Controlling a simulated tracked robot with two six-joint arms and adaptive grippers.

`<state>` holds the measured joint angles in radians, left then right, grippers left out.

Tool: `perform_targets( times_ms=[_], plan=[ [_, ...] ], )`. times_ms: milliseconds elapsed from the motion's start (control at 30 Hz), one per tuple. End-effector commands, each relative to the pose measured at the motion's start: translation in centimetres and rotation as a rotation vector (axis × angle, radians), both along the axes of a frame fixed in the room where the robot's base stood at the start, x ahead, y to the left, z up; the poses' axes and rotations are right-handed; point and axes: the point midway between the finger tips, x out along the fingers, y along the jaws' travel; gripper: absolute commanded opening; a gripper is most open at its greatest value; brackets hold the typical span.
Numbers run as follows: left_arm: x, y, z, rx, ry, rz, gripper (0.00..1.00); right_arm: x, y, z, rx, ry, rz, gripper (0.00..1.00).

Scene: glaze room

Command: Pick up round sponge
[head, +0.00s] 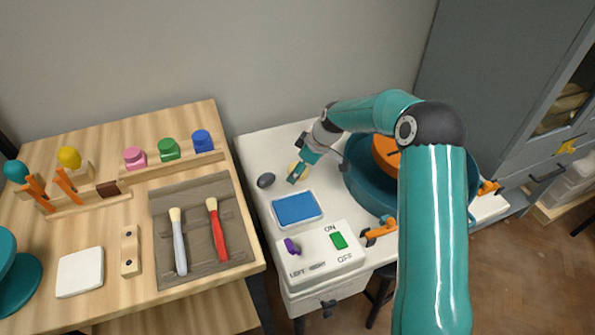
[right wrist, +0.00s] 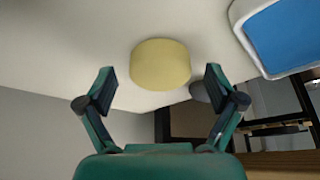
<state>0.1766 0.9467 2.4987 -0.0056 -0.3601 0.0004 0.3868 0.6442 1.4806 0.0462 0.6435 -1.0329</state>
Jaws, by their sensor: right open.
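The round sponge is a pale yellow disc. It shows in the right wrist view (right wrist: 160,64) ahead of the open fingers and roughly centred between them. In the head view the sponge (head: 293,168) is partly hidden behind my right gripper (head: 296,174). It lies on the white top of the wheel table. My right gripper also shows in the right wrist view (right wrist: 160,88), with its two fingers apart and nothing between the tips. Whether the fingers touch the sponge cannot be told. My left gripper is not in view.
A dark oval stone (head: 266,180) lies left of the sponge. A blue pad in a white tray (head: 297,208) lies in front. A teal basin (head: 362,190) stands to the right. A control box (head: 318,258) sits at the front. A wooden bench (head: 130,215) with brushes stands left.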

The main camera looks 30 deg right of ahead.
Motion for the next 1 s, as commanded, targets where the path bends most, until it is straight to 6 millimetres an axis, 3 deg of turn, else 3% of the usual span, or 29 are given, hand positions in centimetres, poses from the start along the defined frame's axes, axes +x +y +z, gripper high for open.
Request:
perform_targets(
  times_ms=[67,367,767,1000],
  plan=[
    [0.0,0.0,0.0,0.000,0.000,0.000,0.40,0.0,0.0,0.0,0.000,0.000,0.000,0.93],
    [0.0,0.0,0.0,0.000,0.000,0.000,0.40,0.0,0.0,0.0,0.000,0.000,0.000,0.44],
    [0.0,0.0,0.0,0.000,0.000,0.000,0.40,0.0,-0.1,0.6,-0.001,-0.002,-0.001,0.43],
    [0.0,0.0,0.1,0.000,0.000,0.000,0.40,0.1,-0.1,4.4,-0.002,-0.005,0.000,0.43]
  ],
)
